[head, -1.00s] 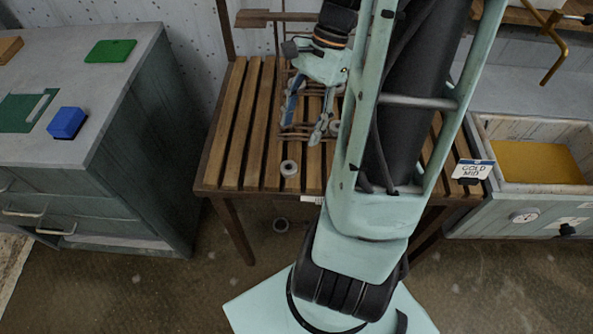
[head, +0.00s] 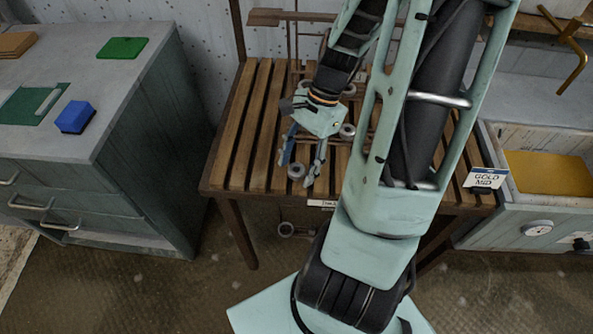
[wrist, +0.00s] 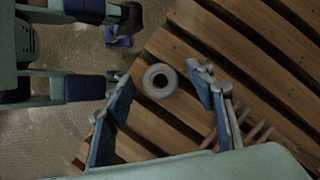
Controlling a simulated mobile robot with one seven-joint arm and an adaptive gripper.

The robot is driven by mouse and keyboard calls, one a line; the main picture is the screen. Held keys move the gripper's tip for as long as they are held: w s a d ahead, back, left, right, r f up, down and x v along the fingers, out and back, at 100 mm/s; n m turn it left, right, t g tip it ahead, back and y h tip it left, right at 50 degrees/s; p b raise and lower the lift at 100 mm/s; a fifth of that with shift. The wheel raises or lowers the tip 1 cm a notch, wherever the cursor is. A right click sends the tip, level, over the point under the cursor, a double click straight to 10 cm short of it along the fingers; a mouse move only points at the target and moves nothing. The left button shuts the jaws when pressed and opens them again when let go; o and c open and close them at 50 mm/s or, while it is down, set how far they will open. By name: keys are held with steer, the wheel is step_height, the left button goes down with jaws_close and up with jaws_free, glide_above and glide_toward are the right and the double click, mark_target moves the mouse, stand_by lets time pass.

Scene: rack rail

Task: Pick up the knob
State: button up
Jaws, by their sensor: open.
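The knob (head: 296,171) is a small grey round piece with a dark hole in its middle. It rests on the slatted wooden table near its front edge. My gripper (head: 299,168) is open and empty, pointing down at the knob with a finger on either side in the picture. In the wrist view the knob (wrist: 160,80) shows between the two spread blue-grey fingers, with gaps on both sides. Neither finger touches it there. I cannot tell how far above the slats the fingertips are.
Another grey round piece (head: 347,131) shows just right of my gripper, near a wooden rack on the table. A grey cabinet (head: 150,130) with a blue block (head: 75,117) stands left. A drawer unit with a yellow panel (head: 548,172) stands right. The table's left slats are clear.

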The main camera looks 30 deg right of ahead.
steer(key=c, duration=1.2)
steer(key=shift+c, duration=0.2)
